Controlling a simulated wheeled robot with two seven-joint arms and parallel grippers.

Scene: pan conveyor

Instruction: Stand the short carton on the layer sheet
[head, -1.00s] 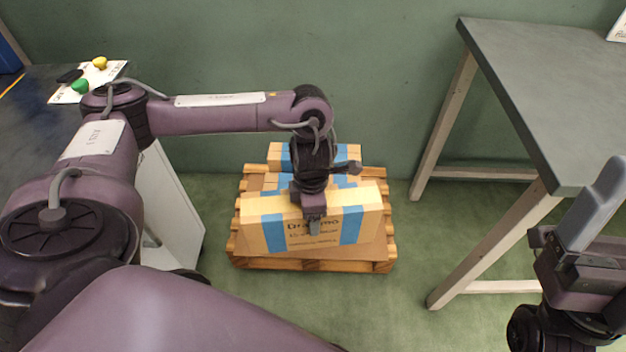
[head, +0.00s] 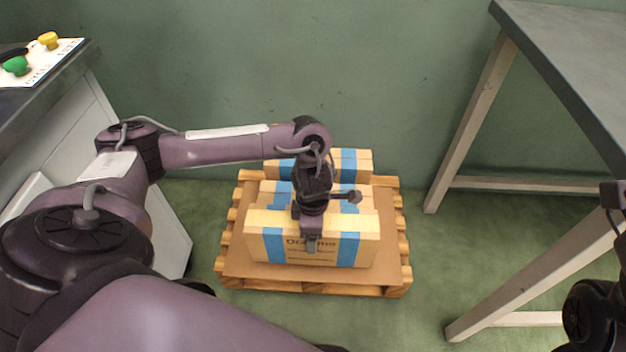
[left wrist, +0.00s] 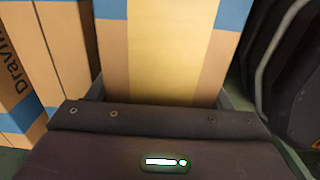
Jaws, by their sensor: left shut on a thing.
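My left gripper (head: 311,243) is shut on the top of a tan carton (head: 272,246) with two blue bands and dark print. The carton is upright over the front part of the brown layer sheet (head: 240,262), which lies on a wooden pallet (head: 312,287). I cannot tell whether its bottom touches the sheet. In the left wrist view the held carton (left wrist: 165,50) fills the space between the fingers. Only part of my right arm shows at the right edge of the head view; its fingertips are out of frame.
More blue-banded cartons (head: 355,162) stand behind the held one on the pallet; some (left wrist: 65,45) show close beside it in the left wrist view. A grey table (head: 585,50) is at the right. A cabinet with green and yellow buttons (head: 48,40) is at the left.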

